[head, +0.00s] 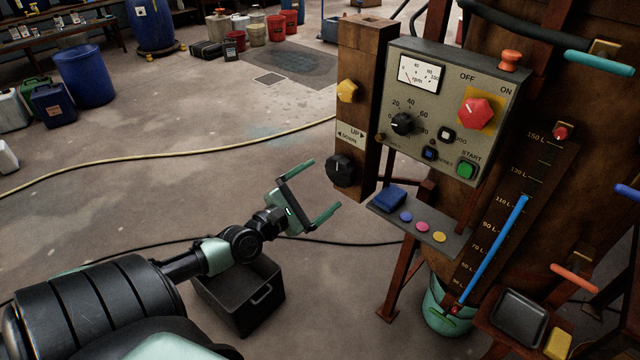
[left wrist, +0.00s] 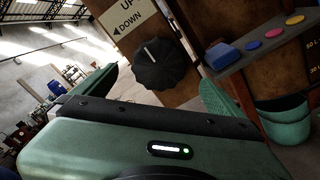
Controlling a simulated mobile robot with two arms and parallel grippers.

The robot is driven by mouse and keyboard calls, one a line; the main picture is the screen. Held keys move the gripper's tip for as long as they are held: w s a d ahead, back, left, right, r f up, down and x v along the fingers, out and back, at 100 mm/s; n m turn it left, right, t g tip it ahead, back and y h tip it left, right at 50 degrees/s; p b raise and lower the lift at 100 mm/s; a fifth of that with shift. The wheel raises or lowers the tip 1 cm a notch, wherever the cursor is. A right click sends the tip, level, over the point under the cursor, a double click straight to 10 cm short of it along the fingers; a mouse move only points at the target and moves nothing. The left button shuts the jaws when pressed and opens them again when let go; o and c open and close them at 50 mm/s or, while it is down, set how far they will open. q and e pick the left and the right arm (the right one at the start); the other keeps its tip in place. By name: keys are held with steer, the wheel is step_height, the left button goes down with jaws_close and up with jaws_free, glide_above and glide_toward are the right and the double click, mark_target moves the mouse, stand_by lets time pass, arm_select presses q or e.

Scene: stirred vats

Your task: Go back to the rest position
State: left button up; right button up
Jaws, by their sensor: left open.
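My left gripper (head: 326,190) is open and empty, with its two green fingers spread apart. In the head view it is in front of the wooden post (head: 362,110), to the lower left of the black UP/DOWN knob (head: 340,170), and appears apart from it. The left wrist view shows the same black knob (left wrist: 162,66) beyond and between the two fingers. My right gripper does not show in either view.
The control panel (head: 440,150) carries a dial, knobs and buttons. Below it a small shelf (head: 440,238) holds a blue block and coloured discs. A black crate (head: 262,305) stands on the floor under my left forearm. Open floor lies to the left.

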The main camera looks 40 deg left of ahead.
arm_select(q)
steer(key=s+f+m+g+y, duration=0.15)
steer(key=s+f+m, duration=0.25)
steer(key=f, duration=0.7)
steer(key=s+f+m+g, duration=0.3)
steer(key=s+f+m, duration=0.15)
steer(key=f, duration=0.65)
steer(key=s+f+m+g, duration=0.3)
steer(key=s+f+m, duration=0.15)
steer(key=f, duration=0.75)
steer(key=s+d+f+m+g, duration=0.3)
steer(key=s+d+f+m, duration=0.2)
steer(key=s, duration=0.5)
steer(key=s+d+f+m+g, duration=0.3)
steer(key=s+d+f+m, duration=0.3)
steer(key=s+f, duration=0.3)
steer(key=s+d+f+m+g, duration=0.3)
steer(key=s+d+f+m, duration=0.2)
steer(key=s, duration=0.7)
step_height(320, 180, down, 2)
steer(key=d+h, duration=0.1)
steer(key=d, duration=0.2)
steer(key=shift+f, duration=0.2)
steer(key=shift+g, duration=0.25)
